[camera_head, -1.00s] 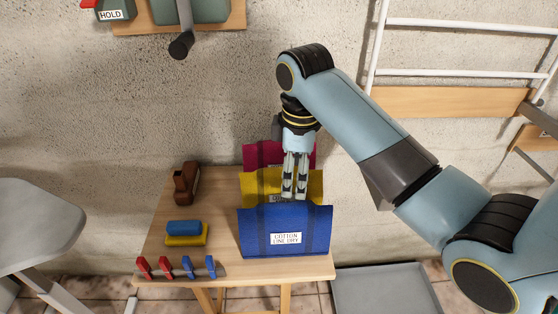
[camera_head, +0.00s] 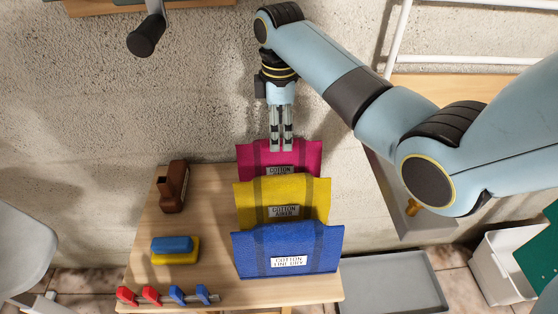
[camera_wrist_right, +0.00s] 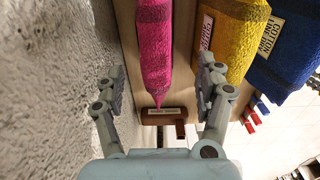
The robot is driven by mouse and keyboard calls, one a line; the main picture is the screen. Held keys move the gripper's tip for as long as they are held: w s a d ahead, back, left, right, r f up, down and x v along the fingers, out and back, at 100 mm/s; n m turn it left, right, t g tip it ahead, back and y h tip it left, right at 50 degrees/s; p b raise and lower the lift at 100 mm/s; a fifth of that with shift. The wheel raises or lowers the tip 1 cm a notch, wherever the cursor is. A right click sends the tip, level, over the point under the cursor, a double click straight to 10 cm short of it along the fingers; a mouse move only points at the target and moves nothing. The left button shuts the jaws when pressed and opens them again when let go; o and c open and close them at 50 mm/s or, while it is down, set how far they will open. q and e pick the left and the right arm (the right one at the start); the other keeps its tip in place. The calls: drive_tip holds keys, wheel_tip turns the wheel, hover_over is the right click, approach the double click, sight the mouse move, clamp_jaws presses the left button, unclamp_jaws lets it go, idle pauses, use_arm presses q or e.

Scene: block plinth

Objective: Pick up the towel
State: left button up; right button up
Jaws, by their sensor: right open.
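Three folded towels stand one behind another on a wooden table: a magenta towel (camera_head: 307,158) at the back by the wall, a yellow towel (camera_head: 310,195) in the middle, and a blue towel (camera_head: 315,240) in front. Each bears a white label. My right gripper (camera_head: 281,147) points down at the top of the magenta towel and covers part of it. In the right wrist view the fingers are spread, with the magenta towel (camera_wrist_right: 155,45) between their lines. Contact cannot be told. The yellow towel (camera_wrist_right: 236,38) and blue towel (camera_wrist_right: 285,50) lie to the right. My left gripper is out of view.
The rough wall (camera_head: 150,110) is close behind the magenta towel. On the table (camera_head: 190,222) left of the towels are a brown block-like object (camera_head: 173,187), a blue and yellow sponge pair (camera_head: 174,249) and several red and blue clips (camera_head: 168,295). A grey tray (camera_head: 390,283) lies right.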

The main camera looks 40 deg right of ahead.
sight(279, 163)
drive_tip(key=shift+f, duration=0.4)
drive_tip(key=shift+w+f, duration=0.15)
drive_tip(key=shift+f, duration=0.25)
wheel_tip(279, 163, down, 4)
drive_tip(key=shift+w+d+r, duration=0.1)
drive_tip(key=shift+d, duration=0.05)
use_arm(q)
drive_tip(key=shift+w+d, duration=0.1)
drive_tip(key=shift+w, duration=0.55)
use_arm(e)
drive_tip(key=shift+f, duration=0.4)
drive_tip(key=c, duration=0.7)
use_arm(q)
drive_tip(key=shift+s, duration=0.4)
use_arm(e)
clamp_jaws()
